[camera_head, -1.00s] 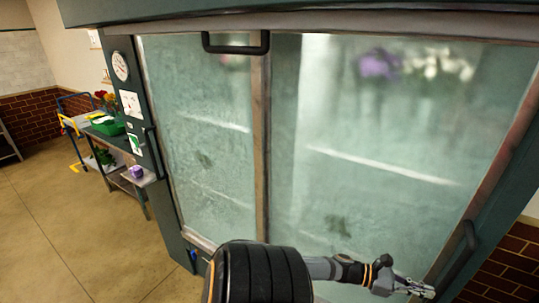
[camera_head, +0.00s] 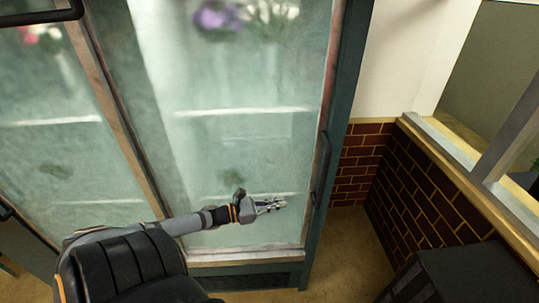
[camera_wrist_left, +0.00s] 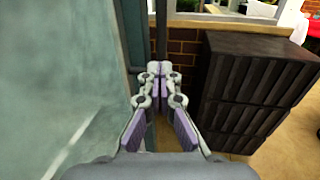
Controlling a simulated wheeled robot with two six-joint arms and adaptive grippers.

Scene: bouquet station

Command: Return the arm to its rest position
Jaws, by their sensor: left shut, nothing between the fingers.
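My left arm reaches in from the lower left in the head view, across the front of the frosted glass cooler door (camera_head: 235,110). My left gripper (camera_head: 279,204) is at its end, a little left of the dark vertical door handle (camera_head: 321,170), and looks empty. In the left wrist view the fingertips of the left gripper (camera_wrist_left: 160,72) are together with nothing between them. The glass (camera_wrist_left: 60,90) runs along the left of that view. My right gripper is in neither view.
A dark slatted crate-like unit (camera_wrist_left: 255,90) stands to the right in the wrist view. Brick walls (camera_head: 440,200) and a window ledge (camera_head: 480,180) close off the right side. A strip of floor (camera_head: 350,250) is free between cooler and wall. Blurred flowers (camera_head: 218,15) show behind the glass.

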